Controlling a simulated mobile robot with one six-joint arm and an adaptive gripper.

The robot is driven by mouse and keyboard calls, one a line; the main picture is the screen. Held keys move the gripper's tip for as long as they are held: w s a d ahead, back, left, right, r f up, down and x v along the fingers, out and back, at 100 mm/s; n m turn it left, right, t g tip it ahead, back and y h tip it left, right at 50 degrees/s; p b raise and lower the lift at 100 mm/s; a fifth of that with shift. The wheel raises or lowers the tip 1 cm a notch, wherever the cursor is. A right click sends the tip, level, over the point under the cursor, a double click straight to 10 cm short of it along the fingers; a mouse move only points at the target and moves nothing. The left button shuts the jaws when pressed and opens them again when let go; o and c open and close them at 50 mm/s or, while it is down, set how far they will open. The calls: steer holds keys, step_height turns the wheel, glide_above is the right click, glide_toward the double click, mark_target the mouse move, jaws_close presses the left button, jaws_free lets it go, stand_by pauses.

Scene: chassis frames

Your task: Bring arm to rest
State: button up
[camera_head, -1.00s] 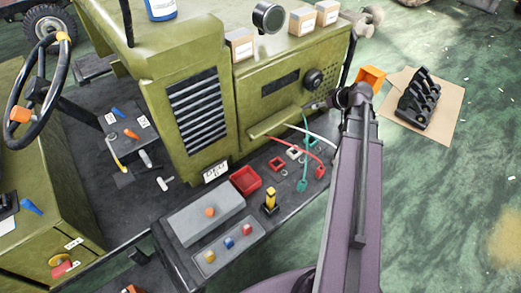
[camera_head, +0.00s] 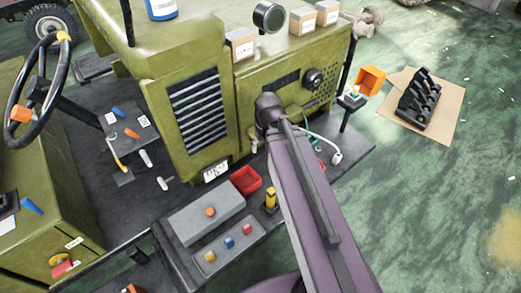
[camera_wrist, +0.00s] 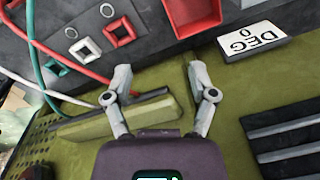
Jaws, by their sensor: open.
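My gripper (camera_wrist: 158,80) shows in the wrist view with its two grey fingers spread apart and nothing between them. It hangs over the olive chassis panel (camera_wrist: 220,140), near a small olive ledge (camera_wrist: 165,112). In the head view my purple arm reaches up from the bottom to the olive front panel (camera_head: 285,85). The gripper itself is hidden there behind the arm's end.
A red tray (camera_head: 245,181) and a yellow-topped post (camera_head: 271,199) stand left of my arm. Red, white and green cables (camera_wrist: 40,60) lie near the gripper. An orange bin (camera_head: 370,80) and black rack (camera_head: 418,100) are right. Green floor there is mostly clear.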

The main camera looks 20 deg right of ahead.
steer(key=shift+s+a, duration=0.65)
steer(key=shift+a, duration=0.05)
steer(key=shift+c, duration=1.1)
